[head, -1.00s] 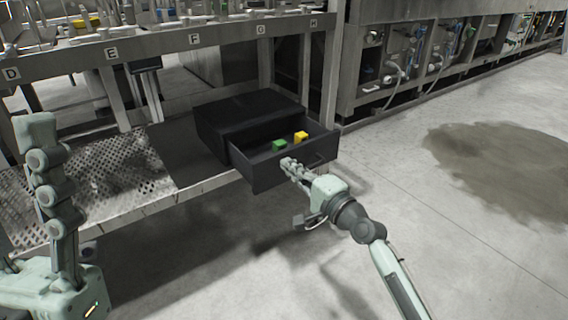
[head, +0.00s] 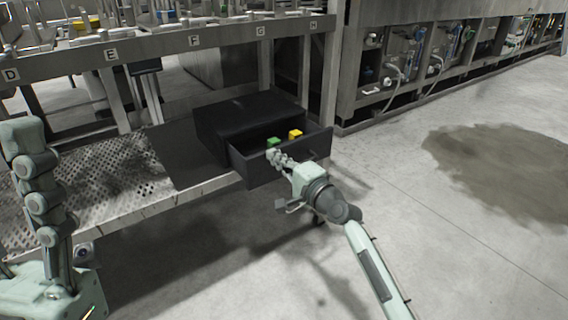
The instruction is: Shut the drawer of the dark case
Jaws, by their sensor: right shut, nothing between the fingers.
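The dark case (head: 238,108) sits on the lower shelf of the metal bench. Its drawer (head: 258,172) is partly pulled out towards the front and right. A green block (head: 273,142) and a yellow block (head: 295,134) lie inside the drawer. My right gripper (head: 273,156) is shut and empty at the drawer's front, near its upper edge. It looks to be against the front panel, but I cannot tell for sure that it touches. My left arm is at the left edge, and its gripper is not in view.
The perforated lower shelf (head: 100,185) extends left of the case, with a dark mat (head: 185,155) beside it. A bench leg (head: 330,75) stands just behind and right of the case. The floor in front is clear, with a dark stain (head: 500,170) at right.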

